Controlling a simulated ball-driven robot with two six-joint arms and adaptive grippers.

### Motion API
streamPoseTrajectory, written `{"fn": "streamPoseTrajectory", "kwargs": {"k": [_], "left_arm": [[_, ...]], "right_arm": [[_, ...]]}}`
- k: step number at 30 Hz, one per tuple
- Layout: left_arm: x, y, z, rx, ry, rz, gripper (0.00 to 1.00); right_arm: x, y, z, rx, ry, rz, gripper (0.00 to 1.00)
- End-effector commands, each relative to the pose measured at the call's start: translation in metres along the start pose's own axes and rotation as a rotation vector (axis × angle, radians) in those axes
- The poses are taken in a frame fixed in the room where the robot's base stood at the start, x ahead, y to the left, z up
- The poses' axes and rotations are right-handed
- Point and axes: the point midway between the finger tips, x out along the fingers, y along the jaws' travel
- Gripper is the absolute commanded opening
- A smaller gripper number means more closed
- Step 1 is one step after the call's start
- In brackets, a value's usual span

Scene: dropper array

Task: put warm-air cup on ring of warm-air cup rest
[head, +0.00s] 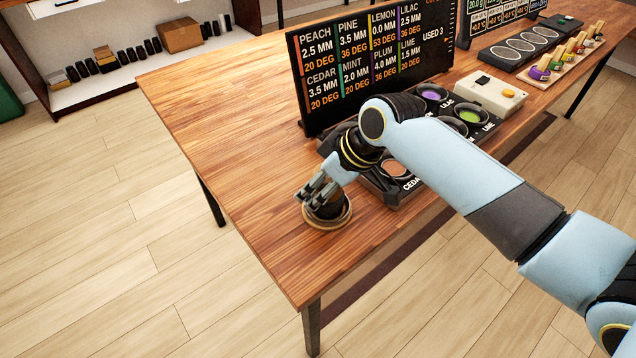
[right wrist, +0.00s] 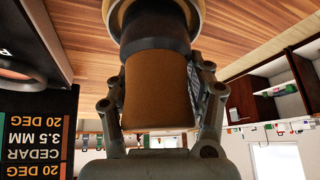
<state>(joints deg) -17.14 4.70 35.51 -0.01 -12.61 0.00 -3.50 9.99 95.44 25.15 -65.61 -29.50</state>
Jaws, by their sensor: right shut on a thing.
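The warm-air cup has a brown body (right wrist: 157,92) and a dark lower part (right wrist: 155,25), which also shows in the head view (head: 328,208). My right gripper (head: 318,193) is shut on the brown body, with one finger on each side in the right wrist view (right wrist: 160,95). The round tan ring of the rest (head: 329,226) lies on the table near its front left edge. The cup's dark end is at the ring, inside its outline. I cannot tell whether it bears on the ring. My left gripper is out of view.
A dark tray of round wells (head: 393,168) stands right of the cup, under my right arm. A black display board (head: 372,65) stands behind it. A cream box (head: 490,95) and colored droppers (head: 565,62) are farther right. The left tabletop (head: 225,110) is clear.

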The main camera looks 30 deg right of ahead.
Motion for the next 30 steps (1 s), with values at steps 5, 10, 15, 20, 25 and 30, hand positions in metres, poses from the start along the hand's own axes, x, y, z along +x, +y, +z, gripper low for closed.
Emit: {"fn": "streamPoseTrajectory", "kwargs": {"k": [5, 10, 15, 20, 25, 30], "left_arm": [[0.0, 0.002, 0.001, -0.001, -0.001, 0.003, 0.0], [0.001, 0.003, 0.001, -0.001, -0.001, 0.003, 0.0], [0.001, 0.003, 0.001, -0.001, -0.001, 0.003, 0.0], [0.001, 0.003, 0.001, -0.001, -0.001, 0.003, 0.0], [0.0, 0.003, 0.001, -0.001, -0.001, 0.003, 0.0], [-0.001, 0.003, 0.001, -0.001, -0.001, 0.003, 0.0]], "right_arm": [[0.001, 0.0, 0.0, 0.0, 0.002, 0.001, 0.03], [0.003, 0.0, 0.001, 0.0, 0.002, 0.0, 0.03], [0.004, 0.0, 0.002, 0.0, 0.001, 0.0, 0.69], [0.004, 0.0, 0.002, 0.0, 0.001, 0.0, 0.76], [0.003, 0.0, 0.002, 0.0, 0.001, 0.0, 0.76], [-0.014, 0.002, 0.002, -0.001, 0.001, 0.002, 0.76]]}}
